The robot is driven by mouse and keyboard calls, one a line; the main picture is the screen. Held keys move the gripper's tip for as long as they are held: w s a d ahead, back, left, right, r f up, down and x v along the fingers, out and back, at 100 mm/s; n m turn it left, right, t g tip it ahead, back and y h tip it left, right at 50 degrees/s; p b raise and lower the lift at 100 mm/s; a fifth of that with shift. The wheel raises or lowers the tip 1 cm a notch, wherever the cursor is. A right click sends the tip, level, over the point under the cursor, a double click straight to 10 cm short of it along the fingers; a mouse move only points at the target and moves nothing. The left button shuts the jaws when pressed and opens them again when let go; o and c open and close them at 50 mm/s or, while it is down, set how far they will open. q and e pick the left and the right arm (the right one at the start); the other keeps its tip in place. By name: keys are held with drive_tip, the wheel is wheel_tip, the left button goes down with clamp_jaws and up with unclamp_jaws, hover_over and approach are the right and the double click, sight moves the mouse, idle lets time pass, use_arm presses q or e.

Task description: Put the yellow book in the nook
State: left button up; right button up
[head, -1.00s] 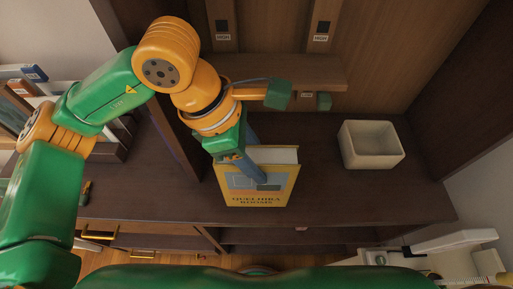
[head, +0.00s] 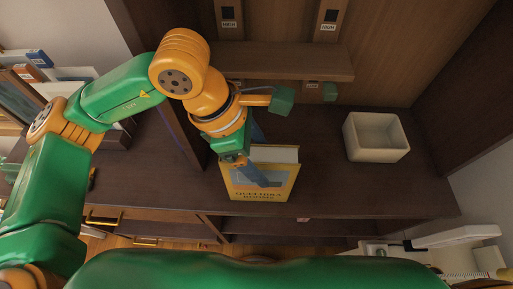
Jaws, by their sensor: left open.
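The yellow book (head: 282,185) stands upright on the dark wooden surface in the middle of the head view, its front cover facing me and its white page edges on top. My left gripper (head: 262,160) is open at the book. One blue-grey finger lies across the front cover, and the other shows behind the top left edge. The wrist hides the book's upper left corner. I cannot tell whether the fingers touch the book. My right gripper is not in view.
A white square bin (head: 376,137) stands to the right on the same surface. A wooden shelf (head: 300,62) runs above and behind the book. A dark upright panel (head: 165,100) stands at the left. Bare surface lies between book and bin.

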use_arm(q)
drive_tip(key=v, duration=1.2)
drive_tip(key=shift+r, duration=0.2)
